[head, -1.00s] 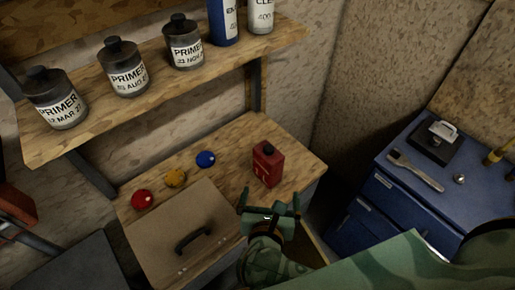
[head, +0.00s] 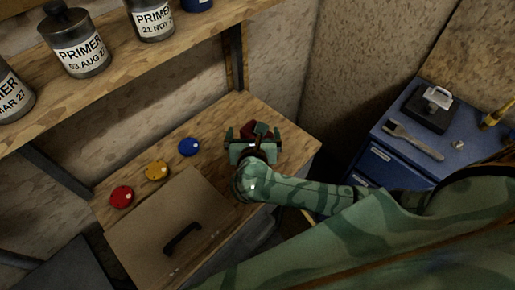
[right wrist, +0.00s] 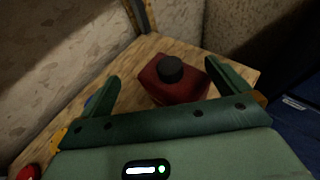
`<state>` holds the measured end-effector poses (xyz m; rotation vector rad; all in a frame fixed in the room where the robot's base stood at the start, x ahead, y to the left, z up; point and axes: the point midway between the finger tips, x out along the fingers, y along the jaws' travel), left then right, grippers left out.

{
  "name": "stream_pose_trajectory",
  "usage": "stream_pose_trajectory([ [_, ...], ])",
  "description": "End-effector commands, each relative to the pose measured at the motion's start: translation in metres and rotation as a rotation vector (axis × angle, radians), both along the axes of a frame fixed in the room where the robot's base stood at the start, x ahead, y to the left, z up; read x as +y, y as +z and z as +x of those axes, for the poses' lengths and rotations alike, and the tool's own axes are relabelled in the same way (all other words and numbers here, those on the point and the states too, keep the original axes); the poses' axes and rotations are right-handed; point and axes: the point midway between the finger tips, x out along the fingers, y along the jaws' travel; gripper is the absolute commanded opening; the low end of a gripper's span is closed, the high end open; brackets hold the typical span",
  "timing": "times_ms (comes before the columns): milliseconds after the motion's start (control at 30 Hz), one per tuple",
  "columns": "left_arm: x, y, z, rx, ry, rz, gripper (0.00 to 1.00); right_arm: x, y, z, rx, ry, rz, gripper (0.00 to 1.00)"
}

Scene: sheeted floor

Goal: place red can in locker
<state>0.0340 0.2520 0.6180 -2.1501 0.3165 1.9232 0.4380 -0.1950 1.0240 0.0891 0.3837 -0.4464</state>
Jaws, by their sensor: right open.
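The red can (head: 248,128) with its black cap stands upright on the wooden bench top, mostly hidden behind my right gripper in the head view. My right gripper (head: 253,134) is open over the bench. In the right wrist view the red can (right wrist: 170,92) shows between and just beyond the two open fingers; whether they touch it I cannot tell. A brown panel with a black handle (head: 182,238) lies closed at the bench's front left; I cannot tell if it is the locker's lid. My left gripper is not in view.
Red (head: 121,196), yellow (head: 157,170) and blue (head: 189,147) round pieces sit in a row left of the can. A shelf (head: 115,85) with primer tins overhangs the bench. A blue cabinet (head: 400,135) with a brush stands at right.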

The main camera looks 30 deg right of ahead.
Motion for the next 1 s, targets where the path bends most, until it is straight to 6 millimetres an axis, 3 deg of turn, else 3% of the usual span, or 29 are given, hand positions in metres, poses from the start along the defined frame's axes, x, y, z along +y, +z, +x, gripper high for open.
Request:
stream_pose_trajectory([
  [200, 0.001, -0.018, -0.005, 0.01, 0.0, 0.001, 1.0, -0.012, -0.012, 0.022, 0.0, 0.0, -0.001, 1.0],
  [433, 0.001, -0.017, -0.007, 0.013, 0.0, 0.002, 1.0, -0.012, -0.01, 0.023, 0.001, 0.0, 0.0, 0.97],
  [767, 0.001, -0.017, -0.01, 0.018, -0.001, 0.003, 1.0, -0.012, -0.013, 0.021, 0.007, -0.002, 0.004, 0.05],
  [800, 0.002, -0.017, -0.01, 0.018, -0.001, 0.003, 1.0, -0.011, -0.014, 0.021, 0.01, -0.002, 0.005, 0.0],
  [1000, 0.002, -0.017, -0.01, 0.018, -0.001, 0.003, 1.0, -0.011, -0.017, 0.019, 0.017, -0.001, 0.003, 0.0],
])
